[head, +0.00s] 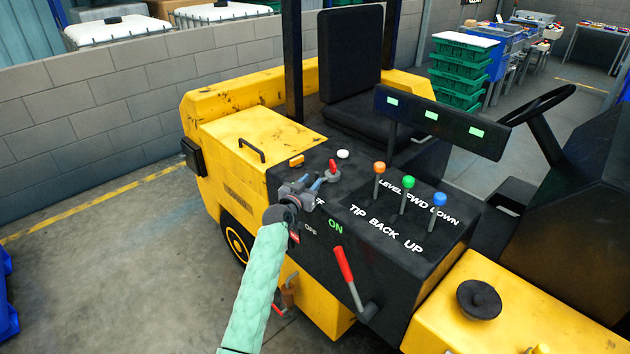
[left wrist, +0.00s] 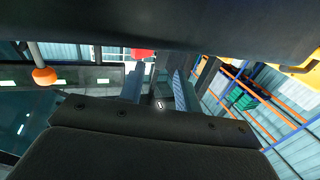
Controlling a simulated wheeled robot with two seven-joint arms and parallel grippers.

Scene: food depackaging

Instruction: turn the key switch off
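The black control panel of the yellow vehicle carries a green "ON" label (head: 336,227) and a pale "OFF" label (head: 311,230). My left gripper (head: 324,181) is over the panel's left part, its fingers pointing toward a small red handle (head: 333,166). That red piece also shows near the fingertips in the left wrist view (left wrist: 143,53). The two fingers stand apart with a gap between them, and nothing is visibly held. Another small red part (head: 294,237) shows beside my left wrist near "OFF". I cannot tell which red part is the key; the gripper and wrist hide part of the panel. My right gripper is not in view.
Three levers with orange (head: 379,167), green (head: 410,181) and blue (head: 439,198) knobs stand to the right. A red-gripped lever (head: 344,264) stands at the panel's front side. A display bar (head: 437,122) and the seat (head: 350,60) rise behind. Open floor lies left.

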